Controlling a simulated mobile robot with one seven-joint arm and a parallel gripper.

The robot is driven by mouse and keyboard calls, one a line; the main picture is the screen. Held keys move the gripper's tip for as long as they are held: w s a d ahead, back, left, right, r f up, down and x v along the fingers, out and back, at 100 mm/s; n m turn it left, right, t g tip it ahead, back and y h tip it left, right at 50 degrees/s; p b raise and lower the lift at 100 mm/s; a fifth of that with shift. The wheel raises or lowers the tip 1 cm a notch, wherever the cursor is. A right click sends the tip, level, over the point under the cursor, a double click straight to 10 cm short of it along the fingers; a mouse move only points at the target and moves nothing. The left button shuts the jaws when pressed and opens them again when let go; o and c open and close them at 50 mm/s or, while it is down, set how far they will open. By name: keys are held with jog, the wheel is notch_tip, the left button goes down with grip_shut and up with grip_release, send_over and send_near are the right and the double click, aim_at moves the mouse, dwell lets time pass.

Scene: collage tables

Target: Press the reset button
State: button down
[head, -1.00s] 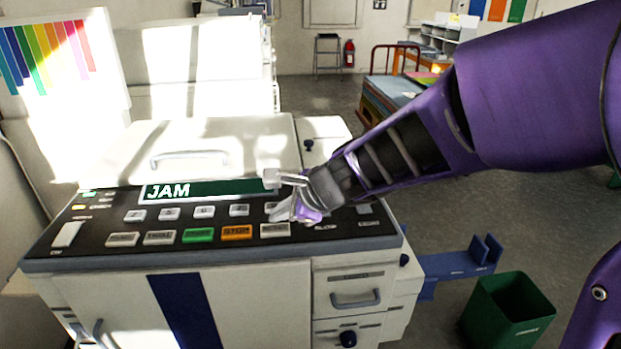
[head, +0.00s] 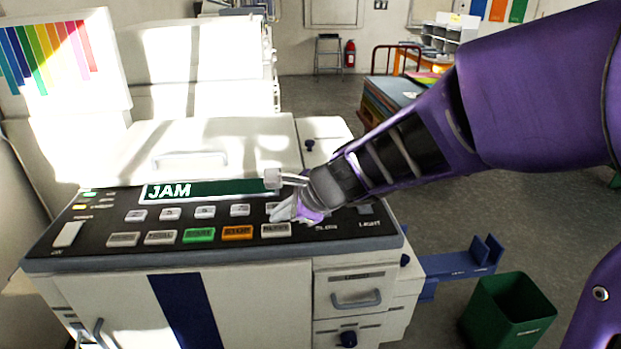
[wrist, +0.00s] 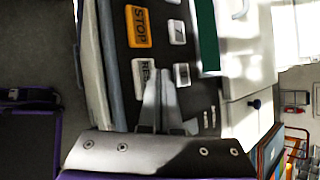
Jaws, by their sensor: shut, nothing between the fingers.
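The reset button is the pale key (head: 276,230) at the right end of the lower button row, right of the orange STOP button (head: 237,232). In the wrist view the reset key (wrist: 140,77) shows only its first letters, "RE"; a finger covers the rest. My gripper (head: 284,212) is shut and empty, over the panel at the key's upper edge. In the wrist view the closed fingertips (wrist: 161,80) lie between the reset key and a small numbered key. I cannot tell whether they touch the panel. The display (head: 205,190) reads JAM.
The green START button (head: 198,235) is left of STOP, and a row of small pale keys (head: 204,212) runs above. A white lid with a handle (head: 190,160) rises behind the panel. A green bin (head: 509,311) stands on the floor at right.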

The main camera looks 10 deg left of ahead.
aim_at(281, 230)
jog(key=shift+f, duration=0.1)
dwell(0.7)
jog(key=shift+f, duration=0.3)
jog(key=shift+f, duration=0.4)
dwell(0.7)
jog(key=shift+r, duration=0.15)
jog(key=shift+r+p, duration=0.7)
notch_tip(281, 230, up, 5)
jog(key=p, duration=0.4)
jog(key=shift+p, duration=0.35)
